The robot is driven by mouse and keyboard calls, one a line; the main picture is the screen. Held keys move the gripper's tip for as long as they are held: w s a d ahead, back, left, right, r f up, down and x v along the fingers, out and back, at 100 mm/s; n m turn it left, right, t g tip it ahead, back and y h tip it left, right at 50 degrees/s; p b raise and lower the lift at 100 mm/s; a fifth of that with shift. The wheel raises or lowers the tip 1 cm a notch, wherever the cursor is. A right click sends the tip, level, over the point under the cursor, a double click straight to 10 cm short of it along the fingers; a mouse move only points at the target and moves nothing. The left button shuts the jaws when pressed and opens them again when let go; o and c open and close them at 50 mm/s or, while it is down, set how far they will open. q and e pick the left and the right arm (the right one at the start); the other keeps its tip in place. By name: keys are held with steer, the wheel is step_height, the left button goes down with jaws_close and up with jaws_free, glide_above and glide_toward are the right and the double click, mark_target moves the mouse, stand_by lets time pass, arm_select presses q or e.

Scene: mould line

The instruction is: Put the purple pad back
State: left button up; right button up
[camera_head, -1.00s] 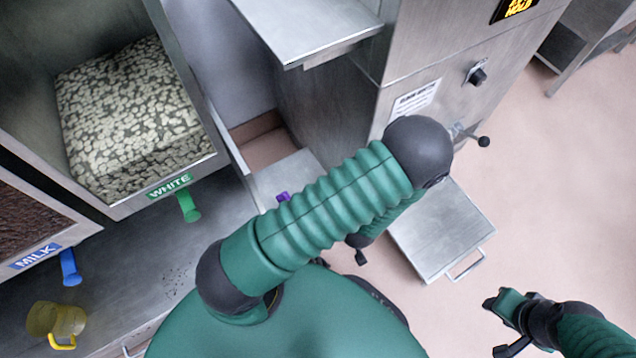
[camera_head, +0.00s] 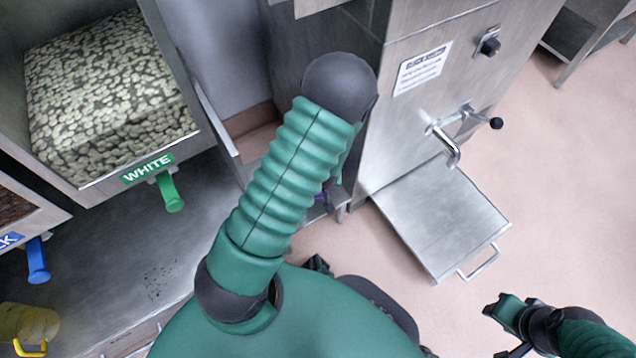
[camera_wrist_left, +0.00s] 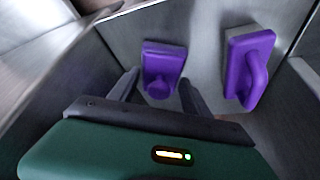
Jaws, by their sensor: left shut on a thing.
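In the left wrist view a purple pad (camera_wrist_left: 165,57) is between the two fingers of my left gripper (camera_wrist_left: 160,92), which is shut on it. A second purple pad (camera_wrist_left: 250,60) with a raised handle is to the right of it, against a grey metal surface. In the head view only a small bit of purple (camera_head: 320,195) shows beside my left arm, which hides the left gripper; I cannot tell which pad it is. My right gripper (camera_head: 499,328) is at the lower right, open and empty, away from the pads.
Metal walls stand close around the pads. A bin of white chips (camera_head: 110,95) with a green handle (camera_head: 170,192) is at the left. A steel machine (camera_head: 400,125) with a spout (camera_head: 447,148) and a low metal platform (camera_head: 445,220) is at the right. Floor there is clear.

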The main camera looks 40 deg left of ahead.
arm_select(q)
steer(key=o, duration=1.5)
steer(key=shift+c, duration=0.2)
steer(key=s+d+r+m+h+p, duration=0.1)
steer(key=s+d+r+m+p, duration=0.1)
steer(key=r, duration=0.6)
steer(key=s+d+r+m+h+p, duration=0.1)
steer(key=s+d+r+m+p, duration=0.1)
steer(key=d+r, duration=0.5)
steer(key=s+d+r+m+h+p, duration=0.1)
steer(key=d+r+m, duration=0.4)
steer(key=r, duration=0.5)
steer(key=s+p, duration=0.1)
steer(key=p, duration=0.1)
steer(key=shift+d+g+h+p, duration=0.25)
steer(key=shift+g+h+p, duration=0.05)
steer(key=shift+g+p, duration=0.1)
steer(key=shift+s, duration=0.1)
